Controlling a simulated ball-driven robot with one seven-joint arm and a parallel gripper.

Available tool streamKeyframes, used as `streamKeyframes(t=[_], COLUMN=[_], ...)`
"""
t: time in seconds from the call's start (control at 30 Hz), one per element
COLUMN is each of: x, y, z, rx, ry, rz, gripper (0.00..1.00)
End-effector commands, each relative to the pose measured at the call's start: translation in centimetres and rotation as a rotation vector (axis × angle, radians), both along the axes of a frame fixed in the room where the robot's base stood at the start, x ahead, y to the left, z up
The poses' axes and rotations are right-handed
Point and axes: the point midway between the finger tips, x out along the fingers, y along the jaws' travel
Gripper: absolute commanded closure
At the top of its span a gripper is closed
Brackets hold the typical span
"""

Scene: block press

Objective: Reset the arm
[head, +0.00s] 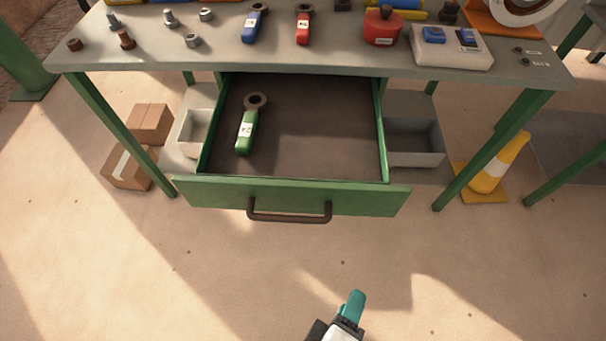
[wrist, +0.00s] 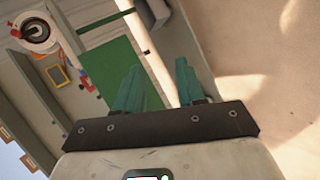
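My gripper (head: 353,299) is at the bottom of the head view, in front of the workbench and clear of it. In the wrist view its two teal fingers (wrist: 160,72) stand apart with nothing between them, so it is open. The green drawer (head: 291,196) of the workbench is pulled out, with a dark handle on its front. A green wrench (head: 245,130) with a dark ring end lies in the drawer's left part. The gripper touches neither the drawer nor the wrench.
The workbench top (head: 240,60) holds bolts, nuts, a blue wrench (head: 253,24), a red wrench (head: 303,25), a red canister (head: 382,27) and a button box (head: 450,46). Cardboard boxes (head: 150,124) and a yellow cone (head: 498,165) stand on the floor. The floor before the drawer is clear.

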Motion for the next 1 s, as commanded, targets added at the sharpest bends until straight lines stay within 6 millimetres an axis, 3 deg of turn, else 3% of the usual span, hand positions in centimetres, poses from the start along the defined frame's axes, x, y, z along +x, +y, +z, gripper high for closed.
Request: streamKeyframes(t=[0.17, 0.3, 0.4, 0.63, 1.0], x=[1.5, 0.9, -0.1, -1.9, -2.3], y=[-7.7, -13.2, -16.0, -19.0, -19.4], z=[-0.8, -1.5, -1.4, -0.3, 0.1], rx=[0.169, 0.371, 0.529, 0.818, 0.906], ry=[0.168, 0.299, 0.368, 0.441, 0.459], rz=[-0.306, -0.551, -0.691, -0.860, -0.887], gripper=[0.61, 0.61, 0.61, 0.61, 0.61])
